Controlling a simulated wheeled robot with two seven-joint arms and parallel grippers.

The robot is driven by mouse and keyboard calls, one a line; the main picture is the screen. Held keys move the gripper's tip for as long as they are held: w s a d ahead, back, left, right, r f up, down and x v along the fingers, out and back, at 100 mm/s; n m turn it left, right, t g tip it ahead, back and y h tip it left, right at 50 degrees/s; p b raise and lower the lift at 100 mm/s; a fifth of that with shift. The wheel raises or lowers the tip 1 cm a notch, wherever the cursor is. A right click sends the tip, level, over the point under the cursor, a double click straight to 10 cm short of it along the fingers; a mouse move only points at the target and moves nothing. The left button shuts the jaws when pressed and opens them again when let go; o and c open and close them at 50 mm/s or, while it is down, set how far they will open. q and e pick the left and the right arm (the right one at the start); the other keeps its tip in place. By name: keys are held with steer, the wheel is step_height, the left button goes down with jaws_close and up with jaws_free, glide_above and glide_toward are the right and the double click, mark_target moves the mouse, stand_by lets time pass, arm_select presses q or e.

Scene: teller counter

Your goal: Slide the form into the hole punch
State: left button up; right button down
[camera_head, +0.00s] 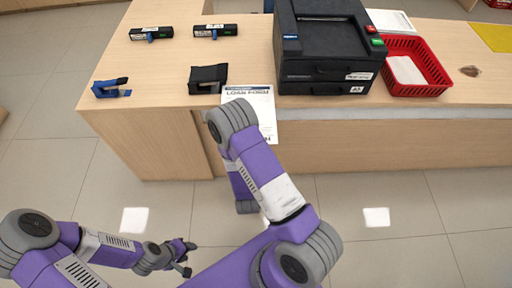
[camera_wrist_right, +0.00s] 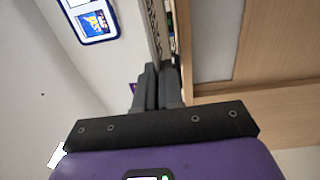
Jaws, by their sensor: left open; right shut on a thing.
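The loan form (camera_head: 262,105), a white printed sheet, lies at the counter's front edge and hangs past it, partly hidden by my right arm. The black device (camera_head: 208,78), apparently the hole punch, stands just left of the form, apart from it. My right gripper (camera_wrist_right: 158,72) is shut in the right wrist view, with a thin printed edge, apparently the form, running up from its fingertips. The head view hides this gripper behind my arm. My left gripper (camera_head: 187,258) is open and empty, low over the floor, well away from the counter.
A large black machine (camera_head: 325,50) stands right of the form, with a red basket (camera_head: 432,62) beyond it. A blue stapler-like tool (camera_head: 112,88) is at the left. Two small black labelled devices (camera_head: 152,33) (camera_head: 215,31) lie behind. Bare counter separates them.

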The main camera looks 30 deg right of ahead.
steer(key=shift+w+d, duration=0.1)
steer(key=shift+d, duration=0.1)
steer(key=shift+p+x, duration=0.65)
steer(key=shift+x, duration=0.25)
steer(key=p+x, duration=0.1)
steer(key=p, duration=0.1)
steer(key=p+x, duration=0.2)
steer(key=p, duration=0.1)
steer(key=shift+d+f, duration=0.1)
steer(key=shift+f, duration=0.3)
steer(key=shift+w+d, duration=0.15)
steer(key=shift+w, duration=0.2)
steer(key=f+b+x, duration=0.2)
steer(key=b+x, duration=0.2)
steer(key=x, duration=0.7)
steer(key=a, duration=0.1)
steer(key=w+a+b, duration=0.1)
steer(key=w+a, duration=0.1)
steer(key=a, duration=0.1)
steer(key=shift+w+f, duration=0.2)
steer(key=shift+w, duration=0.05)
